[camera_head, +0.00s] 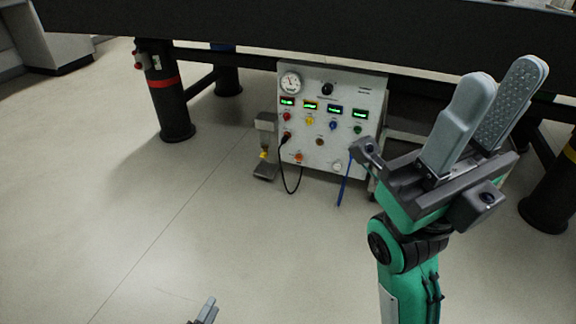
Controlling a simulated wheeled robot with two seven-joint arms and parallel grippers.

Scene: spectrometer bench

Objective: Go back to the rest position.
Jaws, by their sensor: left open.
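My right gripper (492,112) is large at the right of the head view, with its two grey fingers pointing up and to the right. A gap shows between the fingers, and the textured pad of one is visible. It is open and holds nothing. My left gripper (206,311) shows only as a small grey fingertip part at the bottom edge; it is open, and the rest of it is out of view. No object shows at its visible part.
A dark bench (300,38) spans the top on black legs, one with a red band (165,82). A control panel (330,120) with a gauge, lit displays and hanging cables stands beneath it, partly behind my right gripper. A small grey device (265,140) stands beside it. The floor at left is clear.

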